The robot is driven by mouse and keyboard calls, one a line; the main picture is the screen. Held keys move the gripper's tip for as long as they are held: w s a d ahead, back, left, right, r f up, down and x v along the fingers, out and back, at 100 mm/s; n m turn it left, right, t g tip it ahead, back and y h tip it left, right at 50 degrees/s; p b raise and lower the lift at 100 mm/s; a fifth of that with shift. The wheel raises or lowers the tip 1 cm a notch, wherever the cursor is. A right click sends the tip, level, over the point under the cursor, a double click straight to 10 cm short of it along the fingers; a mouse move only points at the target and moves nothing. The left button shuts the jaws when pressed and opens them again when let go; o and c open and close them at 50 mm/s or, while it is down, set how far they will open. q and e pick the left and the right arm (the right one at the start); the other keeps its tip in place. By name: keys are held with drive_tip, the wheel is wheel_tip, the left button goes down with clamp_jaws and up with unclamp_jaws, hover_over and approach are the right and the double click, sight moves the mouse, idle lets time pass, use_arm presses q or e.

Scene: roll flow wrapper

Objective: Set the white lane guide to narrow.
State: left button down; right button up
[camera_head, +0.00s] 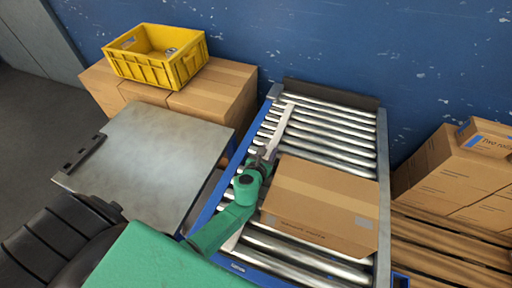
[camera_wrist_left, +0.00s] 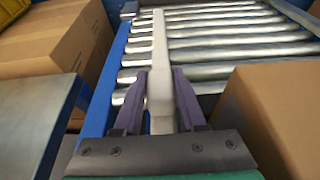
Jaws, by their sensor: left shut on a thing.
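The white lane guide (camera_head: 282,127) is a long, thin bar lying along the left part of the roller conveyor (camera_head: 381,140). My green left arm reaches in from the lower left, and its gripper (camera_head: 264,160) is shut on the guide near its middle. In the left wrist view, the two purple fingers of the gripper (camera_wrist_left: 158,88) are on either side of the white guide (camera_wrist_left: 160,50), which runs away between them. The arm hides part of the guide's near half. My right gripper is not in view.
A cardboard box (camera_head: 325,195) sits on the rollers just right of my left gripper. A grey metal table (camera_head: 150,160) stands left of the conveyor. A yellow crate (camera_head: 150,68) rests on cartons behind. Stacked cartons (camera_head: 460,175) stand at right. The far rollers are bare.

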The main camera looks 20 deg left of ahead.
use_arm(q)
drive_tip(key=shift+d, duration=0.2)
drive_tip(key=c, duration=0.7)
unclamp_jaws()
drive_tip(key=shift+o, duration=1.1)
drive_tip(key=shift+d, duration=0.15)
drive_tip(key=shift+s+r, duration=0.1)
drive_tip(key=shift+s, duration=0.1)
drive_tip(key=p+v, duration=0.1)
drive_tip(key=v, duration=1.3)
drive_tip(key=shift+s, duration=0.1)
